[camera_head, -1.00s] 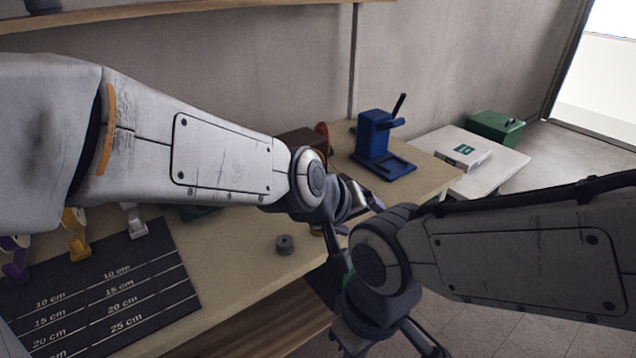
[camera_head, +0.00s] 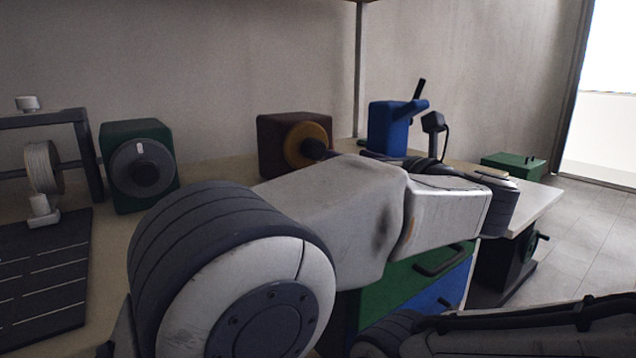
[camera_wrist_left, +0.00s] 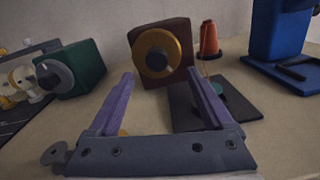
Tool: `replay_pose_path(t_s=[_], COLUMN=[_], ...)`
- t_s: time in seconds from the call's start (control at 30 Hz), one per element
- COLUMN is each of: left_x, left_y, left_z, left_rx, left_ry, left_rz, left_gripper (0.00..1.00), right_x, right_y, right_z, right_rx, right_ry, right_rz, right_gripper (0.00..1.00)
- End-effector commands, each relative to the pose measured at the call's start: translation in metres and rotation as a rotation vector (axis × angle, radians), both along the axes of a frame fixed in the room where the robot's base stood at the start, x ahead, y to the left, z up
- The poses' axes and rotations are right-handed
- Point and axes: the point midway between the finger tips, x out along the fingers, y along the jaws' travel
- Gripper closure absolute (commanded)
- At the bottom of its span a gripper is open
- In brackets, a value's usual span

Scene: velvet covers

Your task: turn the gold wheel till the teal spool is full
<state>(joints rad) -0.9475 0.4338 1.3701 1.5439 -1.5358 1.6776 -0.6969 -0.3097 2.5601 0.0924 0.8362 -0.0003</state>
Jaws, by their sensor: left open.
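The gold wheel (camera_head: 307,145) is on the face of a dark brown box (camera_head: 275,140), with a dark knob at its centre. It also shows in the left wrist view (camera_wrist_left: 157,53), ahead of my left gripper (camera_wrist_left: 160,74). The gripper's purple fingers are wide apart and nothing is between them; they look apart from the wheel. A teal round piece (camera_wrist_left: 209,107), perhaps the teal spool, lies on a black base (camera_wrist_left: 240,98), partly hidden by the right-hand finger. How full it is cannot be told. My right gripper is not in view.
An orange cone (camera_wrist_left: 209,40) stands behind the black base. A blue device (camera_head: 388,128) is right of the brown box. A green box with a grey dial (camera_head: 142,168) and a white spool on a frame (camera_head: 43,168) are at the left. A small grey disc (camera_wrist_left: 54,153) lies near the gripper.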

Motion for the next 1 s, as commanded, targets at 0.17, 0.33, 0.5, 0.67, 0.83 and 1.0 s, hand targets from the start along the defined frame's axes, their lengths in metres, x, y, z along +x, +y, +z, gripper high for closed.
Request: replay_pose_path(t_s=[0.17,0.33,0.5,0.67,0.83,1.0], left_x=[-0.002,0.018,0.045,0.065,0.076,0.078], left_y=[0.004,0.020,0.040,0.055,0.064,0.065], left_z=[-0.013,-0.013,-0.013,-0.012,-0.011,-0.011], left_rx=[-0.053,-0.052,-0.051,-0.049,-0.049,-0.047], left_ry=[-0.013,-0.012,-0.012,-0.012,-0.011,-0.012], left_rz=[0.046,0.049,0.048,0.047,0.046,0.045], left_gripper=[0.16,0.16,0.16,0.16,0.16,0.16], right_x=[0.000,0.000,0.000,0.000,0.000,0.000], right_y=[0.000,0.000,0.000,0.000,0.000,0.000], right_z=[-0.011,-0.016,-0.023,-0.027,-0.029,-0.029], right_rx=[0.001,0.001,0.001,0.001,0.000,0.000], right_ry=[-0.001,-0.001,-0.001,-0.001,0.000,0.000], right_rz=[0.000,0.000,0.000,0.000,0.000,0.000], right_gripper=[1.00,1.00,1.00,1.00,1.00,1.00])
